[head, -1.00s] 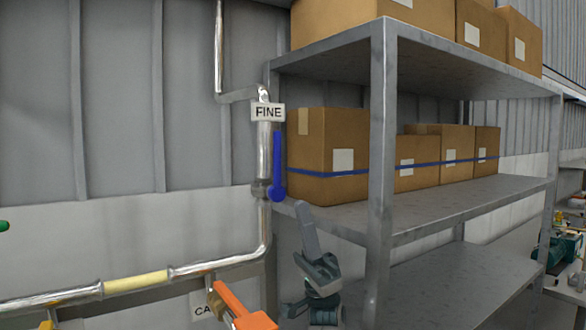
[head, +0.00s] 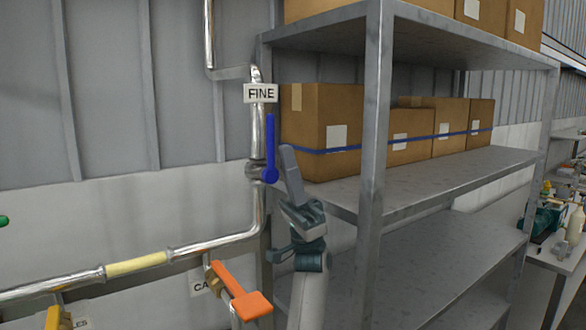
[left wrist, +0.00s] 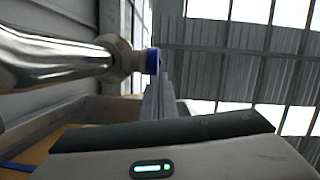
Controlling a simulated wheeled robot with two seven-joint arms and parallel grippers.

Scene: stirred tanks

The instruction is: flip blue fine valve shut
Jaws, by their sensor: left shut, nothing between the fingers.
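The blue fine valve lever (head: 270,147) stands upright, in line with the vertical pipe, below the FINE label (head: 261,93). Its round hub is at the lower end, beside the valve body (head: 256,170). My left gripper (head: 287,152) is shut and empty, just right of the lever's lower end. I cannot tell whether they touch. In the left wrist view the blue lever (left wrist: 152,61) shows end-on beyond the shut fingers (left wrist: 161,90), next to the shiny pipe (left wrist: 60,58). My right gripper is out of view.
A grey metal shelf (head: 370,160) with cardboard boxes (head: 322,128) stands close right of the valve. An orange-handled valve (head: 240,292) is on the pipework below. A yellow-banded pipe (head: 137,264) runs left along the wall.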

